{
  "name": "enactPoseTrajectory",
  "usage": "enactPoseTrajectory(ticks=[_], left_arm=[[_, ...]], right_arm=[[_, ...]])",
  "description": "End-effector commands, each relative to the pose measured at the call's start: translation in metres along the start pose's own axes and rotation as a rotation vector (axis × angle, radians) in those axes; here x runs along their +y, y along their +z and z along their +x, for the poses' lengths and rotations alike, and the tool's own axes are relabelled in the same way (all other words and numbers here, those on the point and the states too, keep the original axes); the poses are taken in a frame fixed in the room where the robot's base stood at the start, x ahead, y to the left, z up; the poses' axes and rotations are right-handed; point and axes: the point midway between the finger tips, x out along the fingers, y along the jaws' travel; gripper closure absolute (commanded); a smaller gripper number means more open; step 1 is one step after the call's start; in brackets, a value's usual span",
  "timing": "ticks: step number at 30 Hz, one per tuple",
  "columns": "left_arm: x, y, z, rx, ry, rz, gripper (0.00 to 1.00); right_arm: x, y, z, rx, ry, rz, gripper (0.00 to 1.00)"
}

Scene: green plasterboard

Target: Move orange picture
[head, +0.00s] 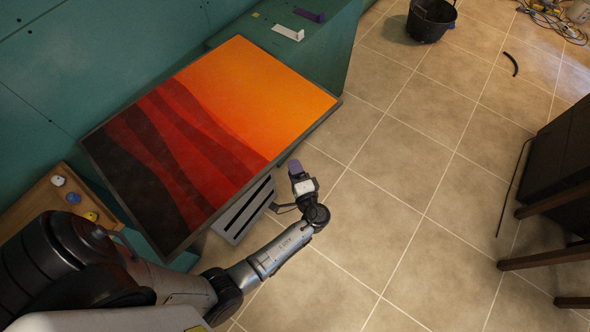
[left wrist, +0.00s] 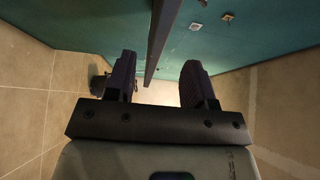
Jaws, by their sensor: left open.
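The orange picture (head: 235,105), with red and black wave bands and a thin dark frame, is tilted against the green plasterboard at the left of the head view. My left gripper (head: 296,170) is just off the picture's lower right edge, beside its lower right side. It is open and empty. In the left wrist view, the dark frame edge (left wrist: 163,35) appears edge-on between the two open fingers of the left gripper (left wrist: 158,84). I cannot tell how deep it lies between them. My right gripper is not in view.
A grey slotted unit (head: 245,210) stands under the picture's right edge. A green plasterboard box (head: 335,50) is behind it, with a small white bracket (head: 288,32) on top. A black bucket (head: 431,20) and dark furniture (head: 560,150) stand off.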

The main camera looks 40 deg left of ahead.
Motion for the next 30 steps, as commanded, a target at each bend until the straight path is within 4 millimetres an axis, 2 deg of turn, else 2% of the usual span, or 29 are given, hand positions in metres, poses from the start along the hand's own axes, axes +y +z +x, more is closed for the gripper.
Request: enactPoseTrajectory(ticks=[15, 21, 30], left_arm=[[-0.001, 0.0, 0.061, -0.002, -0.002, 0.0, 0.51], [0.0, 0.0, 0.071, -0.001, 0.001, 0.0, 0.51], [0.0, 0.0, 0.072, -0.001, 0.001, 0.0, 0.51]], right_arm=[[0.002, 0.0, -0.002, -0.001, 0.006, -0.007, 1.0], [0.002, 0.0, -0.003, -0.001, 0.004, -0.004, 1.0], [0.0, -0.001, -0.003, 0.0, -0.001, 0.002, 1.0]])
